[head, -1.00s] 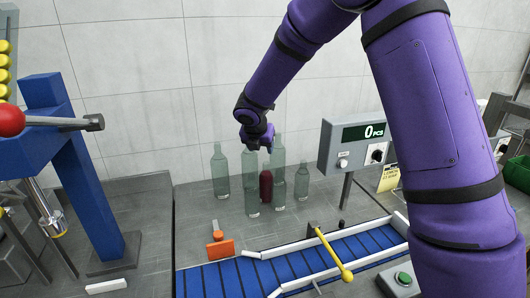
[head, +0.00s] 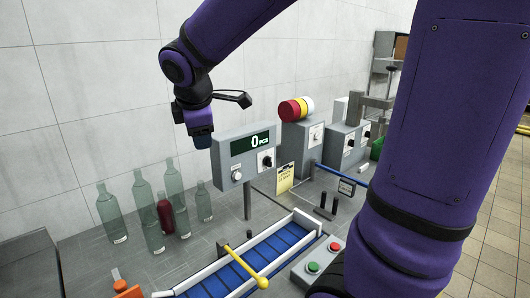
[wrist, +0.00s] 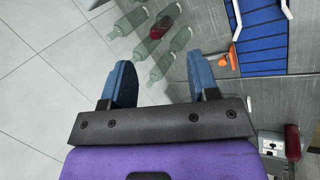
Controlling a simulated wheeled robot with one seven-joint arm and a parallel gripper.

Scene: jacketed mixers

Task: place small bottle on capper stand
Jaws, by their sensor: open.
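A cluster of clear greenish glass bottles stands upright on the grey counter at the left in the head view. The smallest one (head: 204,203) is at the right of the cluster. A taller glass bottle (head: 148,215) and a dark red bottle (head: 165,217) stand close by. My gripper (head: 203,140) hangs above and right of the bottles, beside the counter display, holding nothing. In the wrist view its two blue fingers (wrist: 160,65) are spread apart, with the glass bottles and red bottle (wrist: 162,26) beyond them. I cannot identify a capper stand in the current views.
A display box reading 0 PCS (head: 246,157) stands on a post right of the bottles. A blue conveyor (head: 240,270) with white rails and a yellow-ended lever (head: 245,268) lies in front. A button box (head: 318,262) and grey machines (head: 345,143) are to the right.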

